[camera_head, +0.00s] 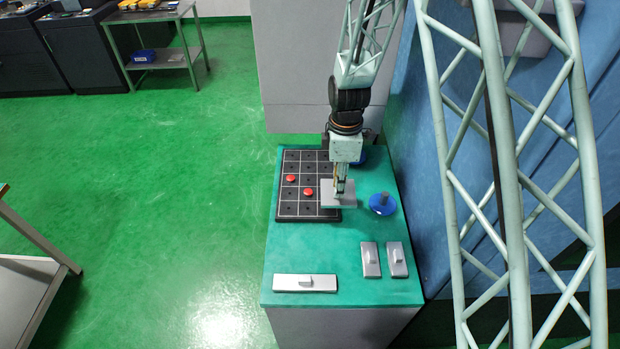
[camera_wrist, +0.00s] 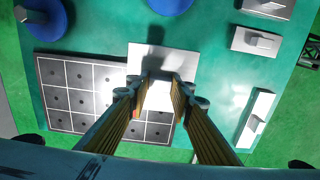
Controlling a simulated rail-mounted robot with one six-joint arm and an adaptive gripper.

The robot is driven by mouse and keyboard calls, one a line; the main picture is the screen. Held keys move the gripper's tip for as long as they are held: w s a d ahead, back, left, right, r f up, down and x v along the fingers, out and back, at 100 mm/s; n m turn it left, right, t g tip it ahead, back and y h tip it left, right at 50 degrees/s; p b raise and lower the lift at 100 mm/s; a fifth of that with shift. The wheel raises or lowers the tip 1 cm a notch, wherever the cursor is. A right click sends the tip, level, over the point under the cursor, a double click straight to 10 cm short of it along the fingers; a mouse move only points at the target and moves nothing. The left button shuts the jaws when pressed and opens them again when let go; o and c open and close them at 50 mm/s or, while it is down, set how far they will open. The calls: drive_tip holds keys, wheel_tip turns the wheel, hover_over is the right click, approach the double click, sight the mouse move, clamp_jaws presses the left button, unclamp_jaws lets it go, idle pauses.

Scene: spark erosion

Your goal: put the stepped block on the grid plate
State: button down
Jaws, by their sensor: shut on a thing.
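The grid plate (camera_head: 284,208) is a dark board with pale grid lines, lying on the green table; it also shows in the wrist view (camera_wrist: 55,118). My gripper (camera_head: 341,188) is shut on the raised part of a flat, squarish grey block (camera_head: 327,203), seemingly the stepped block. In the wrist view the block (camera_wrist: 150,62) lies between the fingers (camera_wrist: 157,85) and partly covers the plate. In the head view it overlaps the plate's right edge and the bare table. I cannot tell how high it is above them.
Two red discs (camera_head: 308,192) (camera_head: 292,178) lie on the plate. A blue round piece with a peg (camera_head: 382,204) stands to the right. Grey blocks with raised grips (camera_head: 370,260) (camera_head: 397,260) (camera_head: 305,283) lie toward the table's front. The table between is clear.

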drive_tip(key=shift+w, duration=0.15)
drive_tip(key=w+a, duration=0.2)
drive_tip(key=w, duration=0.2)
drive_tip(key=w+a+f+p, duration=0.1)
drive_tip(key=w+a, duration=0.2)
drive_tip(key=w, duration=0.2)
drive_tip(key=w+a+p, duration=0.1)
drive_tip(key=w+a, duration=0.1)
drive_tip(key=w, duration=0.3)
drive_tip(key=shift+a+f, duration=0.15)
drive_tip(key=shift+f, duration=0.05)
drive_tip(key=shift+f, duration=0.1)
drive_tip(key=shift+f, duration=1.65)
drive_tip(key=shift+f, duration=0.15)
drive_tip(key=c, duration=2.3)
unclamp_jaws()
drive_tip(key=shift+r+p, duration=0.2)
drive_tip(key=shift+p, duration=0.1)
drive_tip(key=shift+r+b, duration=0.45)
drive_tip(key=shift+r, duration=5.45)
